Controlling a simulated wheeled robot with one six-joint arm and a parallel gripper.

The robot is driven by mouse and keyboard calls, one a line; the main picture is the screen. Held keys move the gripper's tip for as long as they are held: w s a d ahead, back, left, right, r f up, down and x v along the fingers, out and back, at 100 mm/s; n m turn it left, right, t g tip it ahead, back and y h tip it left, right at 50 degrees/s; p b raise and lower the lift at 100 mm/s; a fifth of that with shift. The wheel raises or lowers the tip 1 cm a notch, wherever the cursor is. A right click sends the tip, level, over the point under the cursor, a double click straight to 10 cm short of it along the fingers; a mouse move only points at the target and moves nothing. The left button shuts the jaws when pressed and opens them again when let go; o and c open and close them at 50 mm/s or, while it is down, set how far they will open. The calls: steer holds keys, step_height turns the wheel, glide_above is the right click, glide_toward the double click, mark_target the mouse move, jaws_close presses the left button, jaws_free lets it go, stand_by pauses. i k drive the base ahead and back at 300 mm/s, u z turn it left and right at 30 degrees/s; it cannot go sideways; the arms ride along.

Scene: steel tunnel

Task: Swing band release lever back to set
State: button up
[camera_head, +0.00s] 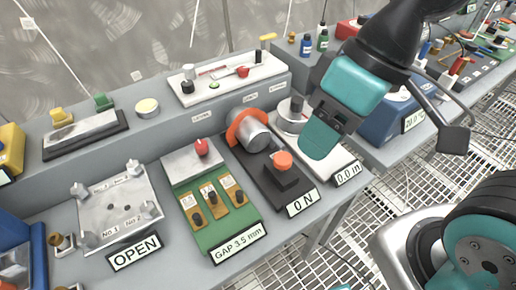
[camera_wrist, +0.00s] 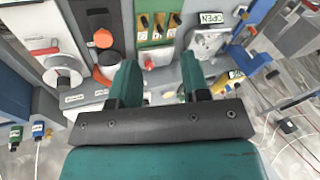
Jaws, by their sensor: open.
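The band unit is a black base (camera_head: 265,173) labelled "0 N", with an orange band (camera_head: 236,122) around a silver drum (camera_head: 254,132). An orange knob (camera_head: 283,160) stands on a black block at its front; it appears to be the lever's handle, but I cannot tell for sure. In the wrist view the knob (camera_wrist: 103,38) and the orange band (camera_wrist: 101,76) lie left of my fingers. My gripper (camera_head: 318,142) is open and empty, above and right of the unit in the head view. In the wrist view its two fingers (camera_wrist: 158,72) are apart, touching nothing.
A green panel (camera_head: 218,232) labelled "GAP 3.5 mm" with a red knob (camera_head: 201,147) stands left. A metal plate (camera_head: 118,208) labelled "OPEN" is further left. A white plate (camera_head: 335,163) labelled "0.0 m" is right. A raised shelf with a white slider unit (camera_head: 226,77) runs behind.

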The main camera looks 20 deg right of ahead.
mark_target(274, 141)
steer(key=u, duration=1.95)
steer(key=k, duration=0.9)
steer(key=z, duration=0.9)
steer(key=i, duration=0.5)
steer(key=u, duration=0.1)
